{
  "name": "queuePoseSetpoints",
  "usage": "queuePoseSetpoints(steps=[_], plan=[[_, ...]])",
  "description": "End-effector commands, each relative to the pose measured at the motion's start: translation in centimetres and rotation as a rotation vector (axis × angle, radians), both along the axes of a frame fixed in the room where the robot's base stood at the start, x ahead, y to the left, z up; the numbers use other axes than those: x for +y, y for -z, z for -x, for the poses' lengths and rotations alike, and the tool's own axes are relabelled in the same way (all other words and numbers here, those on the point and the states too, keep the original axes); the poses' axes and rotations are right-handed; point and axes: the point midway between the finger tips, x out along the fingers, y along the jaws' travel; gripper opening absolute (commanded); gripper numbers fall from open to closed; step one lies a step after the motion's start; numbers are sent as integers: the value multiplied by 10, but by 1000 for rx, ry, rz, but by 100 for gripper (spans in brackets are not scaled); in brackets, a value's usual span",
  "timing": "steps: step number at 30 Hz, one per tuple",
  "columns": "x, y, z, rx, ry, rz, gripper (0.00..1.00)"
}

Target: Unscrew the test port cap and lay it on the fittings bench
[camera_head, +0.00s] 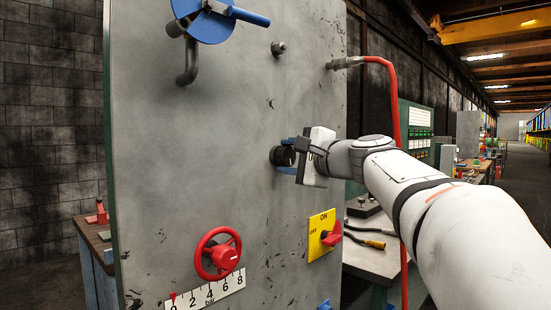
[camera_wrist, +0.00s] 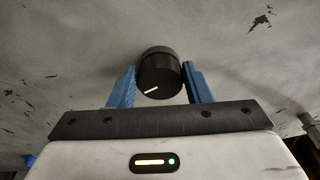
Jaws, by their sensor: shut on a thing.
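The test port cap (camera_head: 277,156) is a short black cylinder on the upright grey panel (camera_head: 190,140). In the wrist view the cap (camera_wrist: 160,74) shows a white line on its face, pointing to the lower left. My gripper (camera_head: 287,157) reaches the cap from the right. Its two blue fingers, seen in the wrist view (camera_wrist: 160,85), stand on either side of the cap and are shut on it. The cap sits against the panel; its threads are hidden. A bench (camera_head: 372,262) with a pale top stands behind the panel at the right, partly hidden by my arm.
A red handwheel (camera_head: 218,254) above a number scale and a yellow ON/OFF plate (camera_head: 321,234) with a red knob sit below the cap. A blue valve handle (camera_head: 235,14) is above. A red hose (camera_head: 396,110) hangs at the right. Tools (camera_head: 365,240) lie on the bench.

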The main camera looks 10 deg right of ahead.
Motion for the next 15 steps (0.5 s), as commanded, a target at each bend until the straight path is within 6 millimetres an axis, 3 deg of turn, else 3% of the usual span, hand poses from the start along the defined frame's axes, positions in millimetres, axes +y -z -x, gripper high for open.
queuePoseSetpoints(steps=[15], plan=[[0,0,1,-89,3,109,21]])
